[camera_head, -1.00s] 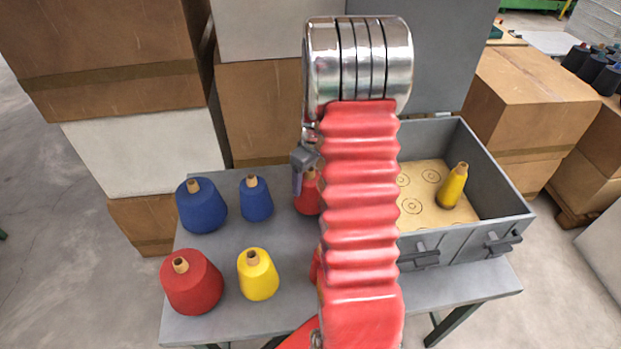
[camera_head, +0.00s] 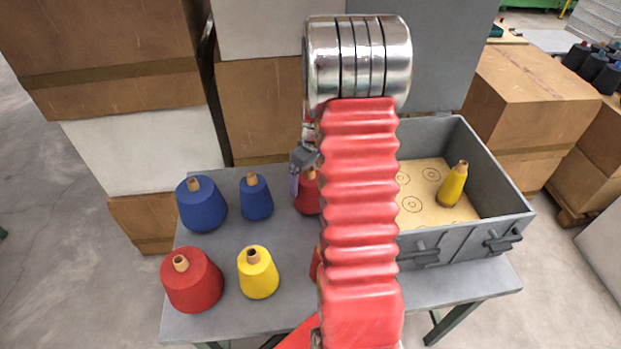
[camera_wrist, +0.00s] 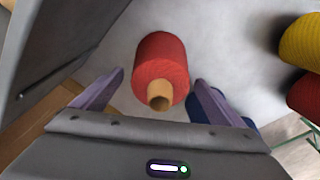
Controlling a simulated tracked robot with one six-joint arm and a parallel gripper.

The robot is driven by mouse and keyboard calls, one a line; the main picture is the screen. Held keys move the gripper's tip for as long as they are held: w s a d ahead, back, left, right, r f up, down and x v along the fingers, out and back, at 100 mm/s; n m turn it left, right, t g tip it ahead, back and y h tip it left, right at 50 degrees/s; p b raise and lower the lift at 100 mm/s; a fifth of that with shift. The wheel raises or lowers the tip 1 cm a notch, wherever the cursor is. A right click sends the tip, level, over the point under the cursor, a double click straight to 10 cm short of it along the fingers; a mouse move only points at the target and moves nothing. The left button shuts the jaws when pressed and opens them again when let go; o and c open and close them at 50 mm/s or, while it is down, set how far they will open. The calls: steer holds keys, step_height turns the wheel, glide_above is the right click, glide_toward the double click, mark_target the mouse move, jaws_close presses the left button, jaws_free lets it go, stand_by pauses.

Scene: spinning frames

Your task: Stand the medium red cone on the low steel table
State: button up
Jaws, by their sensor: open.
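A red cone (camera_head: 306,197) stands on the grey table (camera_head: 228,318), partly hidden behind my arm in the head view. In the wrist view the same red cone (camera_wrist: 160,55) lies between my two fingers, its tan tube tip towards the camera. My gripper (camera_wrist: 159,78) is open, with a finger on each side of the cone; a gap shows on both sides. A larger red cone (camera_head: 191,281) stands at the table's front left. I cannot tell from these frames whether the grey table is the low steel one.
Two blue cones (camera_head: 201,204) and a yellow cone (camera_head: 258,274) stand left of my gripper. A grey open box (camera_head: 486,180) with a yellow cone (camera_head: 453,185) inside is on the right; its wall is close in the wrist view. Cardboard boxes (camera_head: 262,108) stand behind.

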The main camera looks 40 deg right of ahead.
steer(key=r, duration=0.4)
steer(key=s+r, duration=0.1)
steer(key=r, duration=0.8)
steer(key=shift+s+r, duration=0.3)
steer(key=shift+s, duration=0.1)
stand_by(0.5)
